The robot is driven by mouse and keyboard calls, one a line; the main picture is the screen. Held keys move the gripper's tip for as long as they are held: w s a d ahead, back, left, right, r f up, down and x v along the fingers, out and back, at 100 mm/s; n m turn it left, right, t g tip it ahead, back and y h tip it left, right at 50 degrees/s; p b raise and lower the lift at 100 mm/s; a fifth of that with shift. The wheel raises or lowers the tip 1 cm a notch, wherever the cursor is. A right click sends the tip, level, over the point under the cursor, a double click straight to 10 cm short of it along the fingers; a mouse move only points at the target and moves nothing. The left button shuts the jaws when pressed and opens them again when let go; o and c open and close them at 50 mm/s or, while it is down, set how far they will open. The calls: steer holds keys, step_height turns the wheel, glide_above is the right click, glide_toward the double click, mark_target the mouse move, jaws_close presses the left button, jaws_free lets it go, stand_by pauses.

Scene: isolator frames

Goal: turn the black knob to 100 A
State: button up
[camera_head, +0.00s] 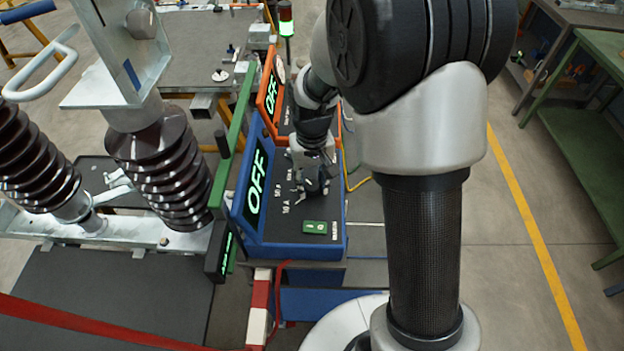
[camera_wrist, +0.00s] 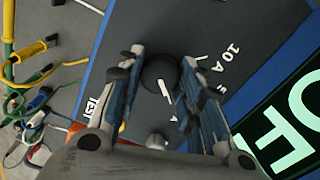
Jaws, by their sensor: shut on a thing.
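The black knob (camera_wrist: 160,72) sits on the dark top panel of a blue box (camera_wrist: 110,62). My gripper (camera_wrist: 163,62) has one finger on each side of the knob and is shut on it. A white mark shows on the knob; I cannot tell which value it points to. The "10 A" label (camera_wrist: 231,50) is right of the knob in the wrist view, and my right finger partly covers another label. In the head view my gripper (camera_head: 314,184) is over the blue box (camera_head: 297,251) and hides the knob. The box's display (camera_head: 257,183) reads OFF.
An orange box with an OFF display (camera_head: 271,92) stands behind the blue one. A green button plate (camera_head: 315,227) is at the panel's near end. Ribbed brown insulators (camera_head: 165,165) stand to the left. Coloured cables (camera_wrist: 30,100) lie at the left in the wrist view.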

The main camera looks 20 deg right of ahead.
mark_target(312, 184)
steer(key=shift+m, duration=0.5)
steer(key=o, duration=1.1)
steer(key=shift+c, duration=0.2)
step_height(312, 184, up, 12)
stand_by(0.3)
